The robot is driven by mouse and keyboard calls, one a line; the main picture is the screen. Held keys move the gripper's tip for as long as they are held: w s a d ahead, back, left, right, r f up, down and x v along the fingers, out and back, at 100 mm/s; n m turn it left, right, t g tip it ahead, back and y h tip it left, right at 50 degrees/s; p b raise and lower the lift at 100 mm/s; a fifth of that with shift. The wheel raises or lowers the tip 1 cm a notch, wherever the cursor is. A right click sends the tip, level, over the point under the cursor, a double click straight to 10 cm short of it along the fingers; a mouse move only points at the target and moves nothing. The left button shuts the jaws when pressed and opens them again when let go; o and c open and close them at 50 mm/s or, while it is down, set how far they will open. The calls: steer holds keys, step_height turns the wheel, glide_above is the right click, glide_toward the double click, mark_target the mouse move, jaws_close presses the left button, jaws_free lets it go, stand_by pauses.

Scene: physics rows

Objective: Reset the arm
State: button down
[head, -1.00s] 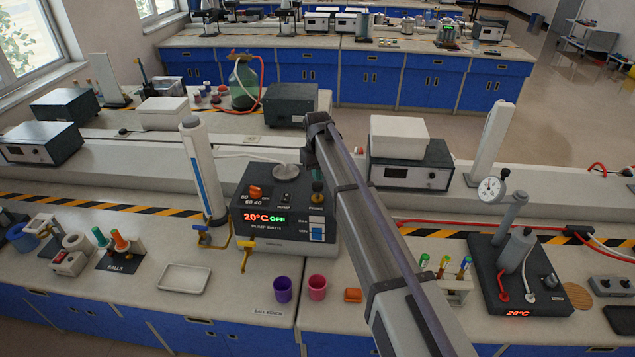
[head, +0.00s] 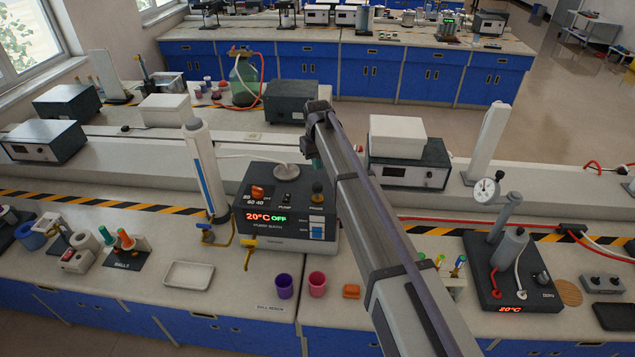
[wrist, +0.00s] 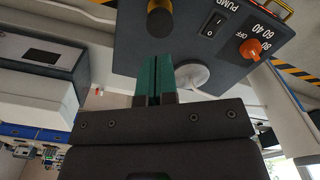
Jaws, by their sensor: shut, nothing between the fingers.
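My arm reaches from the lower right of the head view up to the middle, over the bench beside the pump bath (head: 265,225). The pump bath is a dark box with a display reading 20°C OFF. My gripper (wrist: 155,60) shows in the wrist view as two green fingers, shut with nothing between them. In the head view the arm hides most of the gripper.
A tube rack and stirrer (head: 500,280) stand at right.

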steer(key=s+d+f+m+b, duration=0.2)
steer(key=s+d+f+b, duration=0.3)
steer(key=s, duration=0.6)
steer(key=s+d+f+m+b, duration=0.1)
steer(key=s+d+f+b, duration=0.4)
steer(key=s+d, duration=0.5)
steer(key=s+d+f+m+b, duration=0.2)
steer(key=s+d+f+b, duration=0.4)
steer(key=s, duration=0.8)
steer(key=shift+d+m, duration=0.3)
steer(key=shift+d, duration=0.9)
steer(key=shift+f, duration=0.1)
